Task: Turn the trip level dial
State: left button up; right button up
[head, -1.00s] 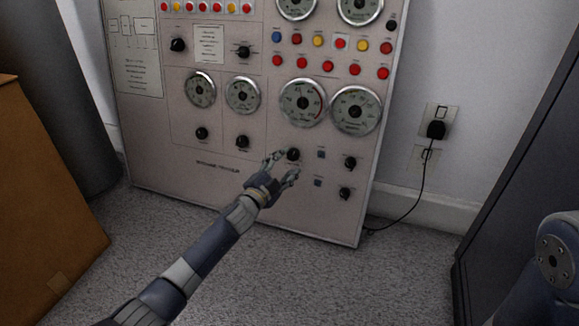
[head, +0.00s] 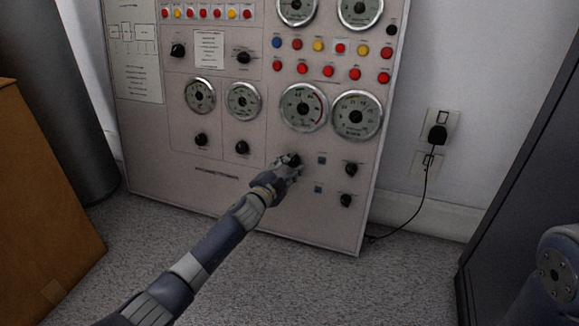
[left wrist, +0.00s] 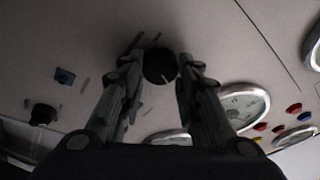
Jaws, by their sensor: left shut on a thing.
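A round black dial (left wrist: 160,68) on the control panel (head: 225,170) sits between my left gripper's two fingers in the left wrist view. In the head view my left gripper (head: 289,165) reaches the panel's lower middle and is shut on this dial, hiding most of it. Short marks surround the dial on the panel face. I cannot read a label that names it. My right gripper is not in view.
Other black knobs (head: 351,170) and small blue-grey square buttons lie right of the gripped dial. Round gauges (head: 303,107) sit above. A brown box (head: 40,190) stands at left, a dark cabinet (head: 520,150) at right. A cable (head: 420,195) runs from the wall outlet to the floor.

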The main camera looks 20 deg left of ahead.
pick_arm(q)
jog(key=shift+n, duration=0.3)
jog(key=n, duration=0.2)
jog(key=shift+d+n+t+y+p, duration=0.1)
jog(key=shift+n+t+y+p, duration=0.2)
jog(key=shift+n+y, duration=0.1)
jog(key=shift+n+y+p, duration=0.45)
jog(key=shift+n+y, duration=0.25)
jog(key=shift+n, duration=1.3)
jog(key=o, duration=1.1)
jog(key=shift+c, duration=0.2)
jog(key=shift+s, duration=0.1)
jog(key=s, duration=0.7)
jog(key=shift+s+a+f, duration=0.15)
jog(key=shift+a+f, duration=0.1)
jog(key=shift+f, duration=0.05)
